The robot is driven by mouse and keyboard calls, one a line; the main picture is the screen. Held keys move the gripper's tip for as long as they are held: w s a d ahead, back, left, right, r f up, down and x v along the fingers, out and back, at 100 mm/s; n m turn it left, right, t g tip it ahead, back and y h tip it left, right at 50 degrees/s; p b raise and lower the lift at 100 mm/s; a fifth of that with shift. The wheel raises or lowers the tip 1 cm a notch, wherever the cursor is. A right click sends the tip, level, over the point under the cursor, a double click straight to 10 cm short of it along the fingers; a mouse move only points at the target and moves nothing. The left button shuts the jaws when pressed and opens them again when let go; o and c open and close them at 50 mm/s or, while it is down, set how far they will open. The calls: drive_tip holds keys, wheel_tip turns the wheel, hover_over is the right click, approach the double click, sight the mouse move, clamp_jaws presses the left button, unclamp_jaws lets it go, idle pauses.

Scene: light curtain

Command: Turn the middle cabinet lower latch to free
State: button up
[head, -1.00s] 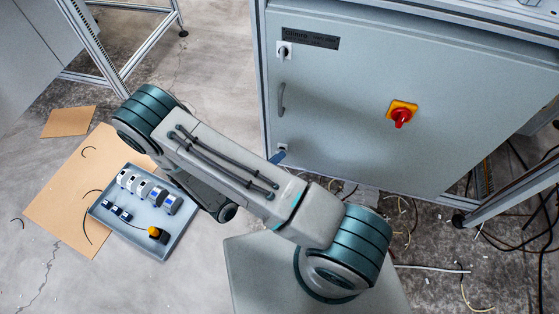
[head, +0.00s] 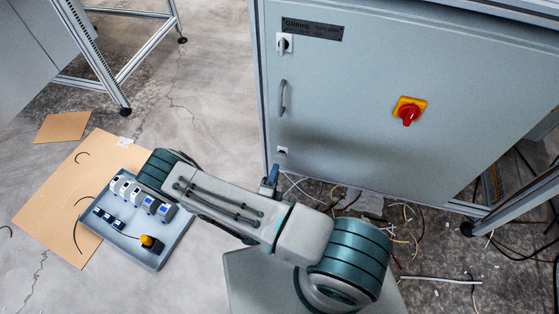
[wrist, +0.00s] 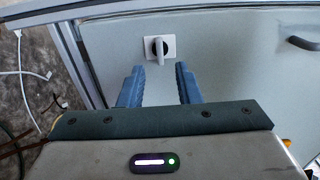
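The middle cabinet's lower latch (head: 281,152) is a small grey knob on a white square plate, low on the door's left side. In the wrist view the latch (wrist: 160,48) is in plain sight, its lever pointing down the picture, between the fingers. My gripper (wrist: 159,74) is open, its two blue fingers apart with nothing between them. The fingertips stop short of the latch plate. In the head view my gripper (head: 270,178) shows only as a blue finger just below the latch; the rest is hidden behind my arm.
The grey cabinet door (head: 350,75) also carries an upper latch (head: 284,43), a bar handle (head: 282,97) and a red-yellow switch (head: 408,111). A tray (head: 165,250) of devices lies on cardboard (head: 50,215) at left. Cables litter the floor below the cabinet.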

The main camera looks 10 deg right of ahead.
sight(281, 155)
drive_tip(key=b+x, duration=0.1)
drive_tip(key=x, duration=0.5)
drive_tip(key=shift+w+d, duration=0.15)
drive_tip(key=shift+w, duration=0.1)
clamp_jaws()
